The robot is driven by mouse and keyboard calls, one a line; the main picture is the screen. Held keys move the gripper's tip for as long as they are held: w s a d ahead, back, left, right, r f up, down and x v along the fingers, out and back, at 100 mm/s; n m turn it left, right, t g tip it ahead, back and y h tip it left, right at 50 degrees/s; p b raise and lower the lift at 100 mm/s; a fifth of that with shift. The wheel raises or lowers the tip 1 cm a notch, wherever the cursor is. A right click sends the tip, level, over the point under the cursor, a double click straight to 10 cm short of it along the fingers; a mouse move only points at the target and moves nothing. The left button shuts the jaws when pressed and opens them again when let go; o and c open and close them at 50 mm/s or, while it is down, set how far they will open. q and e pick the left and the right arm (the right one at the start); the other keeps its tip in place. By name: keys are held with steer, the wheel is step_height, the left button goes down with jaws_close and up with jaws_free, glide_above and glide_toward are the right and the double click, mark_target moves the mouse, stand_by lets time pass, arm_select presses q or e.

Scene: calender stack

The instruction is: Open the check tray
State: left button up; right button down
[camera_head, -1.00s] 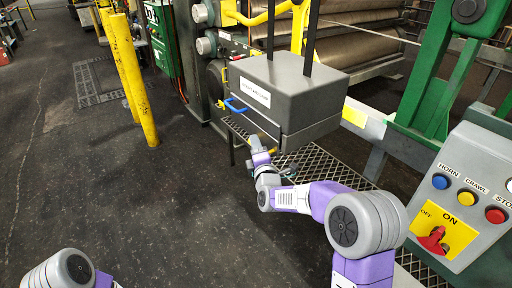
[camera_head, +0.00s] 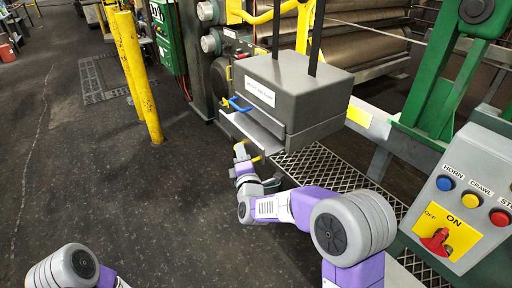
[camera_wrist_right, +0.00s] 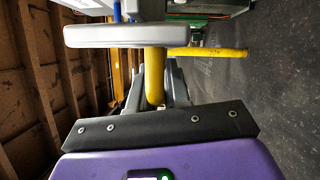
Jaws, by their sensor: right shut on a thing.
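A grey box (camera_head: 305,92) hangs from two dark uprights, with a white label (camera_head: 259,91) too small to read and a blue handle (camera_head: 240,105) on its front. Below the blue handle, a light grey tray (camera_head: 254,134) sticks out from under the box toward the lower left. A yellow handle (camera_wrist_right: 155,78) stands between my right gripper's fingers (camera_wrist_right: 160,88) in the right wrist view. My right gripper (camera_head: 243,158) is shut on this handle at the tray's front. Only a piece of my left arm shows at the lower left; its gripper is out of view.
A control panel (camera_head: 475,190) with buttons and a red knob stands at right. Metal mesh (camera_head: 325,170) lies below the box. Yellow posts (camera_head: 138,80) stand at left, and large rollers (camera_head: 365,45) lie behind. The dark floor (camera_head: 120,200) at left is open.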

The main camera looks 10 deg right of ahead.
steer(key=s+a+p, duration=0.2)
steer(key=s+a, duration=0.2)
steer(key=a, duration=0.7)
steer(key=shift+a+r, duration=0.15)
steer(key=shift+a, duration=0.05)
steer(key=c, duration=1.2)
jaws_free()
steer(key=shift+o, duration=0.2)
steer(key=shift+d, duration=0.1)
steer(key=s, duration=0.7)
steer(key=shift+s+f+p, duration=0.3)
steer(key=shift+a, duration=0.2)
